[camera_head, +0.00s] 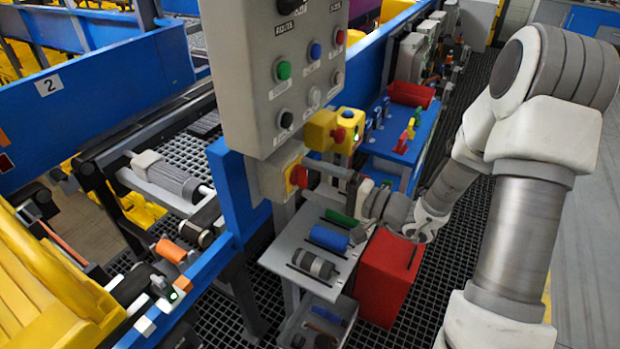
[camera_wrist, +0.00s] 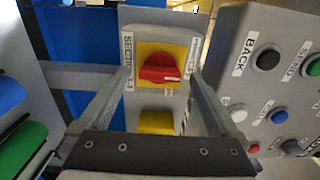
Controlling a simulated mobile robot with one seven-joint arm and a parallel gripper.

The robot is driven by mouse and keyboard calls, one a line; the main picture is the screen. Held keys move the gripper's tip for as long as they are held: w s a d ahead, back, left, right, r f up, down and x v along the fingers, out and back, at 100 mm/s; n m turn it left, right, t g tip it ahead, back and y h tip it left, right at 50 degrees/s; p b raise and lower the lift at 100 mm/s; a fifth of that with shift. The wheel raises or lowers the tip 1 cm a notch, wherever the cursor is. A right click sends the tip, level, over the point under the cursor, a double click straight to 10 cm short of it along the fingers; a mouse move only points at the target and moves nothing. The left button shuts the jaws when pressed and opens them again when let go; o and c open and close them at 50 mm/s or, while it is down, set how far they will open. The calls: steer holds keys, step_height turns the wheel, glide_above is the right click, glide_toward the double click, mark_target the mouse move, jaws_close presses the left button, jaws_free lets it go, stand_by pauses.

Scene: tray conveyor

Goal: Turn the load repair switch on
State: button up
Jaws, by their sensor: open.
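A red rotary switch (camera_wrist: 160,68) on a yellow plate sits on a grey box in the wrist view. Its knob lies roughly crosswise, with a white mark at its right. The red and yellow switch also shows in the head view (camera_head: 297,176), on the box below the control panel. A second yellow plate (camera_wrist: 156,122) sits below it, partly hidden by my gripper. The labels are only partly readable, so I cannot tell which is the load repair switch. My gripper (camera_wrist: 158,82) is open and faces the red switch, one finger on each side. Contact cannot be told.
A grey button panel (camera_head: 283,70) stands just above the switch box; it is at the right in the wrist view. A small table (camera_head: 335,268) with several rollers and a red box (camera_head: 388,275) stand below my arm. A blue conveyor rail (camera_head: 240,190) runs at the left.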

steer(key=shift+w+a, duration=0.3)
steer(key=shift+a, duration=0.2)
steer(key=c, duration=1.4)
steer(key=shift+o, duration=0.2)
